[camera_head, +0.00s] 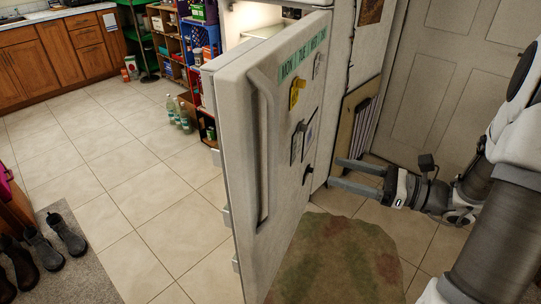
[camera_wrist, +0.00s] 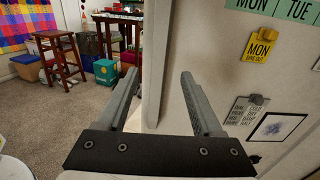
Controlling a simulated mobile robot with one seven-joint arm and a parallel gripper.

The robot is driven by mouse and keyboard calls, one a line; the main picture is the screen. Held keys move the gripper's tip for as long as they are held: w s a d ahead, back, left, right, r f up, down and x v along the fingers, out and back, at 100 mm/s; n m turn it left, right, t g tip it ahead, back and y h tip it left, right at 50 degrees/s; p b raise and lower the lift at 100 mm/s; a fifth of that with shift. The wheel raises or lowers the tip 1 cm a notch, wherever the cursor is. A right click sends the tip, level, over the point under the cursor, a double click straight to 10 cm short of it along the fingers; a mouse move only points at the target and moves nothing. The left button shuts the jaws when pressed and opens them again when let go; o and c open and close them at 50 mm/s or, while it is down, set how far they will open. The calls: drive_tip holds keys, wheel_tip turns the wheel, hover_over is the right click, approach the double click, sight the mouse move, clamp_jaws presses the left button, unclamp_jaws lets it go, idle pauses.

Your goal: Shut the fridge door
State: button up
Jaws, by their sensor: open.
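The white fridge door (camera_head: 285,150) stands wide open in the head view, swung out toward me, with its long vertical handle (camera_head: 263,150) on its left side. Its outer face carries a green day strip (camera_head: 303,57), a yellow note (camera_head: 297,92) and other papers. In the wrist view the door face (camera_wrist: 210,50) fills the right half, with the yellow note (camera_wrist: 260,45) on it. My gripper (camera_head: 343,174) is to the right of the door, on its outer-face side. It is open, with nothing between its fingers (camera_wrist: 163,95). I cannot tell whether a finger touches the door.
A white house door (camera_head: 440,90) is behind my arm. A mottled rug (camera_head: 345,260) lies below the fridge door. Shoes (camera_head: 45,250) stand on a mat at lower left. Bottles (camera_head: 180,117) stand by the shelves. The tiled floor left of the fridge door is clear.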

sight(276, 155)
drive_tip(key=b+x, duration=0.2)
drive_tip(key=x, duration=1.4)
drive_tip(key=shift+w+a, duration=0.1)
drive_tip(key=shift+a, duration=0.1)
clamp_jaws()
idle(0.6)
